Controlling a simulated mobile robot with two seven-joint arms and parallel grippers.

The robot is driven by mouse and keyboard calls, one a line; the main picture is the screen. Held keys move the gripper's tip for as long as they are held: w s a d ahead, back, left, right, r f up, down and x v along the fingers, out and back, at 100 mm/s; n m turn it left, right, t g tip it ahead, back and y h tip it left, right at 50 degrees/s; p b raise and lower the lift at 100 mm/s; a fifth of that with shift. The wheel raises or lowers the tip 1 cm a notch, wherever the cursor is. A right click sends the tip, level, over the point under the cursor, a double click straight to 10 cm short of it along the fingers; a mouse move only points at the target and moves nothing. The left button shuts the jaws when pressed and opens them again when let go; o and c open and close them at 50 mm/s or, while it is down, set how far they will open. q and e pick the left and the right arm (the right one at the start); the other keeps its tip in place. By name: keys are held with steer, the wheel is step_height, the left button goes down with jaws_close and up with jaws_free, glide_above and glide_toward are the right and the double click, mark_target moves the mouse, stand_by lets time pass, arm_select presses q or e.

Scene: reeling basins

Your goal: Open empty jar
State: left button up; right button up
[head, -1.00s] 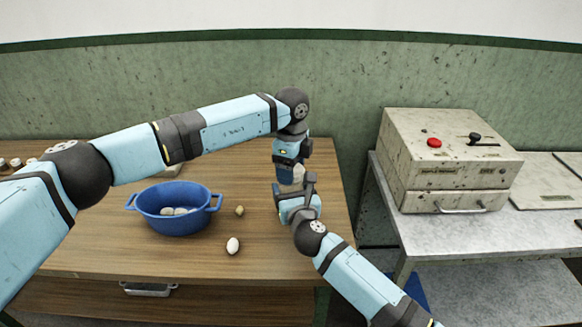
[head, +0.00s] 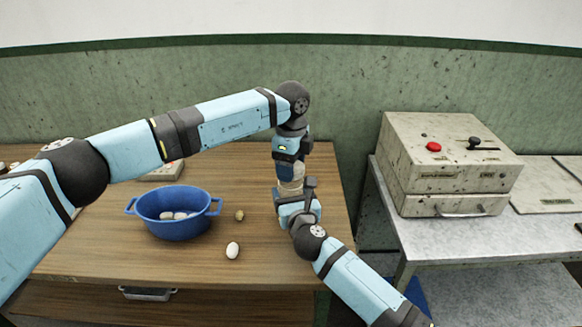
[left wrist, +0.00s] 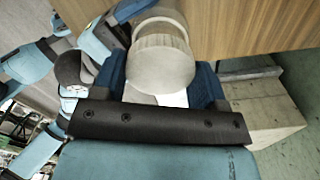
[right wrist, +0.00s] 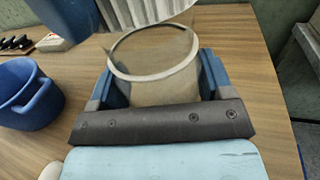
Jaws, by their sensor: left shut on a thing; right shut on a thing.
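The jar (right wrist: 165,85) is clear and looks empty. It stands upright between the fingers of my right gripper (right wrist: 155,88), which is shut on its sides, and its round rim shows in the right wrist view. The pale ribbed lid (right wrist: 148,10) is above the rim and seems apart from it. My left gripper (left wrist: 165,90) is shut on the lid, whose cream round top (left wrist: 158,68) fills the space between its fingers. In the head view, pale material (head: 290,174) shows between my left gripper above and my right gripper (head: 298,203) below.
A blue two-handled basin (head: 175,228) with several pale cocoons stands left of the jar. A tan cocoon (head: 239,215) and a white cocoon (head: 232,250) lie on the wooden table (head: 180,265). A spotted control box (head: 440,165) sits on the grey bench at right.

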arm_select(q)
steer(key=shift+r, duration=0.1)
steer(key=shift+r, duration=1.9)
arm_select(e)
steer(key=o, duration=1.7)
